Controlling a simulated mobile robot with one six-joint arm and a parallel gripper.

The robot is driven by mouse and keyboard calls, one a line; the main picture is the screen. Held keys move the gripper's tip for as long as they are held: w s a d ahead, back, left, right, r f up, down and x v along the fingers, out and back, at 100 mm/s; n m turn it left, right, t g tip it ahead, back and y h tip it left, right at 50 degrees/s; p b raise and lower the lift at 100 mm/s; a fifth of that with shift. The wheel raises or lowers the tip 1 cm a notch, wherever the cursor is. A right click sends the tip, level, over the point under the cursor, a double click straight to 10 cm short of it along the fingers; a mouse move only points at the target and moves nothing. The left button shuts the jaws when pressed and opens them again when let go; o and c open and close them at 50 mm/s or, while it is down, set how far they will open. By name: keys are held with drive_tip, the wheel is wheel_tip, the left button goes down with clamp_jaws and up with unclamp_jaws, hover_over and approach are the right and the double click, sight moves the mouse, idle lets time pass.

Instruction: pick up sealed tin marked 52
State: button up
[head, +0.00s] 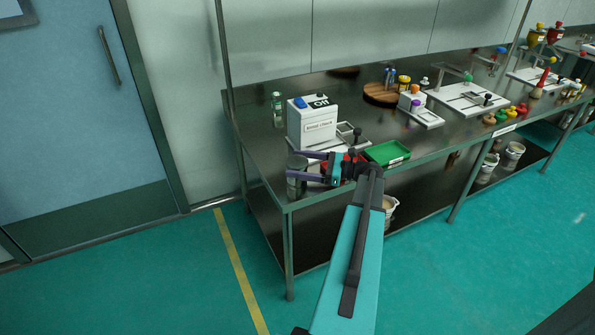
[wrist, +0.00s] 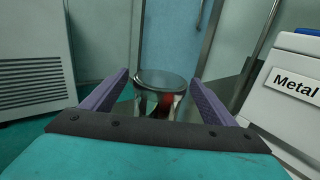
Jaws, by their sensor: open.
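A metal tin (head: 295,187) with a flat grey lid stands upright at the near left corner of the steel bench. In the wrist view the tin (wrist: 160,82) sits ahead, between the purple fingers. No number can be read on it. My gripper (head: 291,163) is open and level at the tin, one finger on each side. In the wrist view the fingers (wrist: 160,77) show gaps to the tin. The tin's lower part is hidden behind my gripper's body in that view.
The white metal-check box (head: 312,127) stands close behind my gripper. A green tray (head: 387,152) lies to the right on the bench (head: 262,165), and a green-capped jar (head: 277,109) stands at the back left. The bench's front and left edges are close to the tin.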

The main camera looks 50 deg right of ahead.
drive_tip(key=shift+x, duration=0.75)
drive_tip(key=shift+c, duration=0.5)
drive_tip(key=c, duration=1.2)
drive_tip(key=shift+r, duration=0.1)
drive_tip(key=shift+r, duration=0.85)
drive_tip(key=shift+s+d+r+b, duration=0.1)
drive_tip(key=shift+r+b, duration=0.05)
drive_tip(key=shift+r, duration=0.3)
drive_tip(key=shift+s+d+r+b, duration=0.1)
drive_tip(key=shift+r+b, duration=0.05)
drive_tip(key=shift+r, duration=0.25)
drive_tip(key=s+d, duration=0.3)
drive_tip(key=s+d+r+b, duration=0.1)
drive_tip(key=s+d, duration=0.6)
drive_tip(key=d, duration=0.1)
drive_tip(key=shift+s+d+r, duration=0.15)
drive_tip(key=shift+s+r, duration=0.05)
drive_tip(key=shift+s, duration=0.2)
